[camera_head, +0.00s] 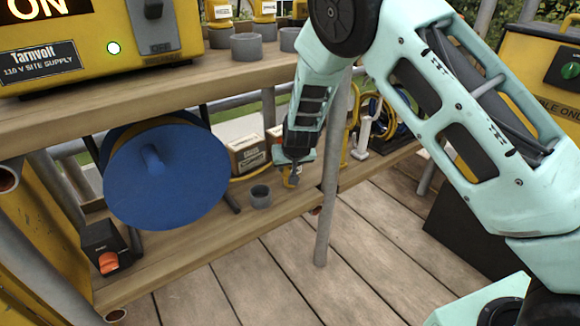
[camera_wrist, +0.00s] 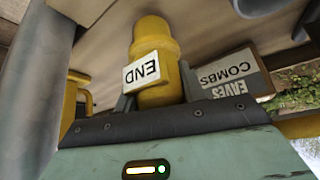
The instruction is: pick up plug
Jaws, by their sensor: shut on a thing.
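The yellow plug (camera_wrist: 157,45) carries a white END label, upside down in the wrist view. My gripper (camera_wrist: 155,92) is shut on it, with a grey finger on either side of its body. In the head view my gripper (camera_head: 294,158) points down over the lower shelf, and the small yellow plug (camera_head: 291,180) shows below it. An open grey cup (camera_head: 260,196) stands on the shelf just left of the plug. I cannot tell whether the plug touches the shelf.
A blue cable reel (camera_head: 165,178) stands left; a box (camera_head: 245,152) sits behind the gripper. A EAVES COMBS box (camera_wrist: 238,76) is beside the plug. A grey pole (camera_head: 328,190) rises right of the gripper. The upper shelf (camera_head: 150,102) holds the yellow supply unit (camera_head: 85,75) and grey cups (camera_head: 246,47).

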